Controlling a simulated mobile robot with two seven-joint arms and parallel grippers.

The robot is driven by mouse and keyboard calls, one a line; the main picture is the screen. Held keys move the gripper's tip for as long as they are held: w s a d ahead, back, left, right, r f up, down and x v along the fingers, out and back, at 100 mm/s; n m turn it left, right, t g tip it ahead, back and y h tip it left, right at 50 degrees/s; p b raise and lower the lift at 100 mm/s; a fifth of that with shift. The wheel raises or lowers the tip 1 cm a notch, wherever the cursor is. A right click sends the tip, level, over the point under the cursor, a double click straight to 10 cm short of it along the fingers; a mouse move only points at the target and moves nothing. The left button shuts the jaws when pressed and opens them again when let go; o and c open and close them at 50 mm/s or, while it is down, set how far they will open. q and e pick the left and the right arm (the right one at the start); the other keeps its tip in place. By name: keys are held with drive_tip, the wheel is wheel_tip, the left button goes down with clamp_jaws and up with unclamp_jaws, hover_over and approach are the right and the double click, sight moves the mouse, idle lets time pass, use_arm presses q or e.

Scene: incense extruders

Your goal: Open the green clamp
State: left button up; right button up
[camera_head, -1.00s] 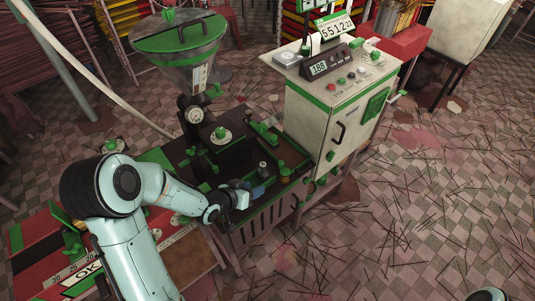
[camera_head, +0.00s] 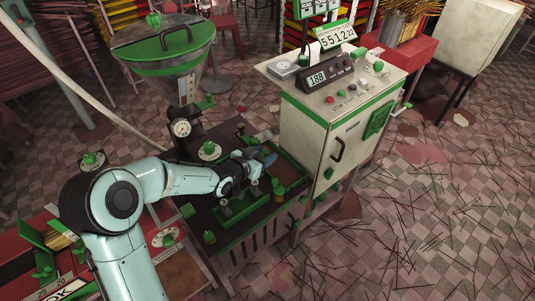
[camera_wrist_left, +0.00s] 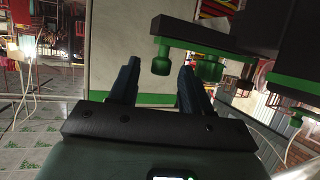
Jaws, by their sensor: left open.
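Several green fittings sit on the dark extruder bench, and I cannot tell for sure which is the green clamp. A green piece behind my left gripper (camera_head: 264,160) in the head view is largely hidden by it. In the left wrist view, my left gripper (camera_wrist_left: 158,74) is open, with two dark fingers apart. A green knob (camera_wrist_left: 161,62) under a black bar shows between the fingertips, and a second green knob (camera_wrist_left: 208,68) shows just right of the right finger. I cannot tell whether either finger touches a knob. My right gripper is out of view.
A white and green control cabinet (camera_head: 335,125) stands close to the right of the gripper. A green-lidded hopper (camera_head: 165,42) and a gauge (camera_head: 181,128) stand behind the arm. Green fittings (camera_head: 238,205) line the bench front. Floor at right is open, strewn with sticks.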

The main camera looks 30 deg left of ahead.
use_arm(q)
drive_tip(key=shift+x, duration=1.25)
clamp_jaws()
drive_tip(key=shift+s+d+f+b, duration=0.1)
drive_tip(key=shift+s+d+b, duration=0.05)
drive_tip(key=shift+d+b, duration=0.25)
drive_tip(key=d, duration=0.1)
drive_tip(key=s+d+b, duration=0.1)
drive_tip(key=shift+s+d, duration=0.1)
drive_tip(key=shift+d, duration=0.25)
drive_tip(key=shift+a, duration=0.1)
unclamp_jaws()
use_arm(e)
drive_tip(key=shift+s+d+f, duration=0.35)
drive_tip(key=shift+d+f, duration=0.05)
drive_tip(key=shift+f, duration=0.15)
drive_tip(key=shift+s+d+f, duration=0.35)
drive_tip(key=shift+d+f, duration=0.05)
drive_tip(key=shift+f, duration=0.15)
use_arm(q)
drive_tip(key=shift+a, duration=0.1)
